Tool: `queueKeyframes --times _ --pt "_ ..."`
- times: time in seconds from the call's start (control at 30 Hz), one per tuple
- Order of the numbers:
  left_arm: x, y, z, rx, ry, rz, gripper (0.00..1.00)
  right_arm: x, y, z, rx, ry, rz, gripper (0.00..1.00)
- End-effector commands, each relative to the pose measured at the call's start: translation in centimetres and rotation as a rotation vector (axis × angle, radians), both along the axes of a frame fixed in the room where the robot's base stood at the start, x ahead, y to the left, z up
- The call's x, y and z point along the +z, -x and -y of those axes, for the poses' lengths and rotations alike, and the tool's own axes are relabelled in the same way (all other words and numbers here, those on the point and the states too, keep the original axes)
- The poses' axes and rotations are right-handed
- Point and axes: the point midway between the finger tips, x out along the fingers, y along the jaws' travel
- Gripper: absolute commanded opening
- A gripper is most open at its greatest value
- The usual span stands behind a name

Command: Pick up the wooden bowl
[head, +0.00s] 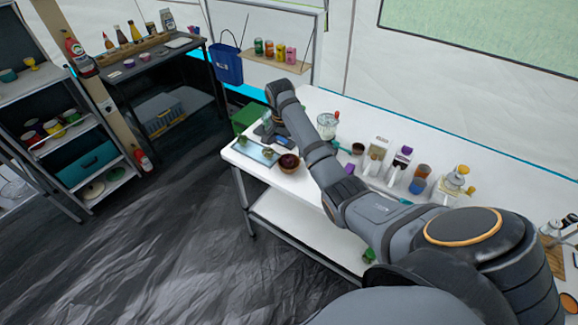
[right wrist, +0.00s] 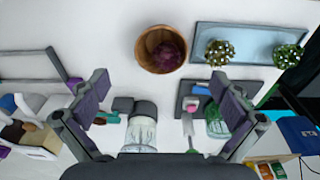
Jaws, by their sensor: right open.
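The wooden bowl (right wrist: 143,48) is round and brown and stands on the white table, with a dark purple-red round thing (right wrist: 169,55) in it. In the head view the bowl (head: 288,171) is near the table's front edge, beside my right arm. My right gripper (right wrist: 160,108) is open with nothing between its fingers. In the right wrist view the bowl lies beyond the fingertips, apart from them. In the head view the right gripper (head: 268,130) is above the table, behind the bowl and slightly left, partly hidden. My left gripper is not in view.
A blue-grey tray (right wrist: 265,40) with two small plants lies beside the bowl. A glass jar (right wrist: 141,132) and a green glass (right wrist: 217,124) stand near the right fingers. Dispensers and bottles (head: 419,180) stand farther right on the table (head: 310,190).

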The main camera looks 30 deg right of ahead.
Motion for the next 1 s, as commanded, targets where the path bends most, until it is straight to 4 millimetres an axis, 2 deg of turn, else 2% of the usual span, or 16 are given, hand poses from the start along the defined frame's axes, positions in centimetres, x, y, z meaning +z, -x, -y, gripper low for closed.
queueKeyframes --times 0.1,0.2,0.47,0.7,1.0 --pt "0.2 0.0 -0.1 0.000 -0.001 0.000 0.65 -2.3 0.0 0.3 0.000 0.000 -0.005 1.00" --pt "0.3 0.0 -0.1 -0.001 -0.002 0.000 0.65 -3.7 -0.1 0.4 0.001 0.000 -0.005 1.00" --pt "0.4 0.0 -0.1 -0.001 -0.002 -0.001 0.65 -5.0 -0.3 0.7 0.002 0.001 -0.002 1.00" --pt "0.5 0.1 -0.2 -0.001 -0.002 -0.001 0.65 -8.8 -0.8 1.6 0.003 0.001 -0.002 1.00" --pt "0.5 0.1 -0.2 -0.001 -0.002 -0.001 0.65 -9.5 -0.8 1.6 0.004 0.001 0.000 1.00"
